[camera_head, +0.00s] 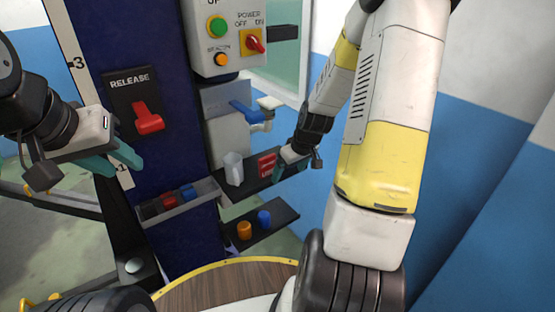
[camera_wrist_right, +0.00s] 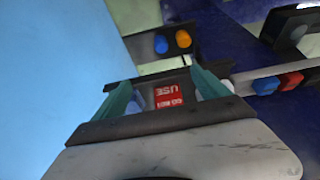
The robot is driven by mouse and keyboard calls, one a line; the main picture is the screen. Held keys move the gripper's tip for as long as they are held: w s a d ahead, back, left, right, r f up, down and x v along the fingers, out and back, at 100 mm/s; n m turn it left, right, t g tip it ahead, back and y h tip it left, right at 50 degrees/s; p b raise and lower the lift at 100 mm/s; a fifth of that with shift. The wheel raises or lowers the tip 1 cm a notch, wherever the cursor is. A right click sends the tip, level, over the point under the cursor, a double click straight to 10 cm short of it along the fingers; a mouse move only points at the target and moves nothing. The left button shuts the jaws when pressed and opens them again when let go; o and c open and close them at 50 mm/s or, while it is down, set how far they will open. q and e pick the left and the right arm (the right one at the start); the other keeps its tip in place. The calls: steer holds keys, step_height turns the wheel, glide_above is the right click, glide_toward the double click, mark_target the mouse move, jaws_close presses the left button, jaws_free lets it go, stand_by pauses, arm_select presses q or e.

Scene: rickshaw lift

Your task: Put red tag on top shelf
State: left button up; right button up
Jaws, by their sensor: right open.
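The red tag (camera_head: 266,165) stands on a dark shelf (camera_head: 238,195) beside the control column, next to a white cup (camera_head: 233,168). In the right wrist view the tag (camera_wrist_right: 169,96) shows white lettering, upside down, between my right fingers. My right gripper (camera_head: 281,168) is open at the tag's right side in the head view; I cannot tell whether a finger touches it. My left gripper (camera_head: 115,162) is open and empty, in front of the column below the red release lever (camera_head: 149,118).
A lower shelf (camera_head: 270,228) holds an orange and a blue cylinder. A grey tray (camera_head: 180,208) of red and blue pieces is left of the shelves. A blue-handled tap (camera_head: 245,112) and a dark ledge (camera_head: 283,33) are above. A blue wall (camera_head: 475,165) is at right.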

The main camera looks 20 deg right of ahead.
steer(key=s+a+r+m+t, duration=0.1)
steer(key=s+a+r, duration=0.3)
steer(key=s+r, duration=0.6)
steer(key=s+a+r+m, duration=0.2)
steer(key=s+a+r, duration=0.3)
steer(key=s+r, duration=0.5)
step_height(320, 180, up, 6)
steer(key=shift+s+a+f+t+y, duration=0.1)
steer(key=shift+s+a+t+y, duration=0.05)
steer(key=shift+s+t+y, duration=0.2)
